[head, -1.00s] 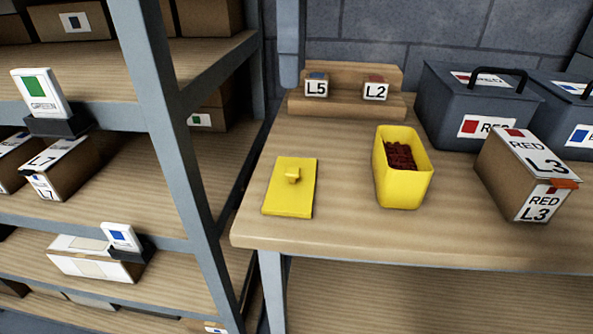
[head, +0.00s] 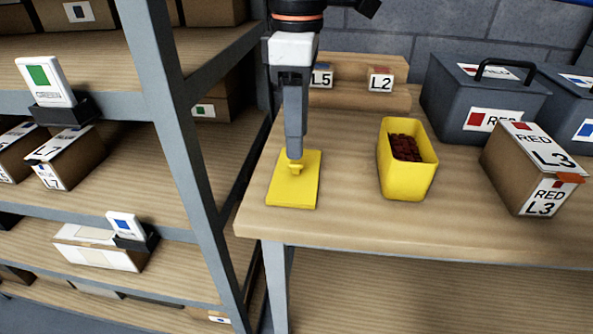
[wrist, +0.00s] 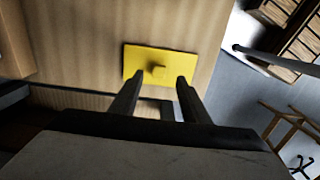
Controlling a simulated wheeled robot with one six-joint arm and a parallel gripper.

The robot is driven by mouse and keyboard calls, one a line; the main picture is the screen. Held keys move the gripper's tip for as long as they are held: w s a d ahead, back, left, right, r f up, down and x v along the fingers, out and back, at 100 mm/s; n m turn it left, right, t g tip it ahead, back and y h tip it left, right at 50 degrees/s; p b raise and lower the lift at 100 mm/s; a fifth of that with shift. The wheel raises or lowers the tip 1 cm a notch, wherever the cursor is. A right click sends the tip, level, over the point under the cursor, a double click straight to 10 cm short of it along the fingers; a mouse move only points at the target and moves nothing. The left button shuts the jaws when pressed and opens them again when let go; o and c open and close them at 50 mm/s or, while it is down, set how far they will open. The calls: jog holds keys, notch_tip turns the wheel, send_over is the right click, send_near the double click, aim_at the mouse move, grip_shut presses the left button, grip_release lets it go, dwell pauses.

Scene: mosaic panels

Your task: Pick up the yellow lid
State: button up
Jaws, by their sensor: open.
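The yellow lid (head: 293,184) lies flat on the wooden table near its left front corner, with a small raised knob in its middle. It also shows in the wrist view (wrist: 142,63), beyond my fingertips. My gripper (head: 295,155) points down over the lid, its tips close to the knob in the head view. In the wrist view my gripper (wrist: 155,82) has its two fingers apart with nothing between them, and the knob lies ahead of the gap. I cannot tell whether the fingers touch the lid.
A yellow bin (head: 408,170) with dark red pieces stands right of the lid. A brown RED L3 box (head: 520,180) and grey cases (head: 470,105) are farther right. A wooden stand with L5 and L2 blocks (head: 381,80) is behind. A metal shelf post (head: 180,130) rises at the left.

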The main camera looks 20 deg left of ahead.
aim_at(297, 169)
notch_tip(297, 169, down, 5)
jog(key=shift+a+r, duration=0.1)
jog(key=shift+a, duration=0.05)
jog(key=shift+c, duration=0.3)
grip_shut()
jog(key=shift+r, duration=0.15)
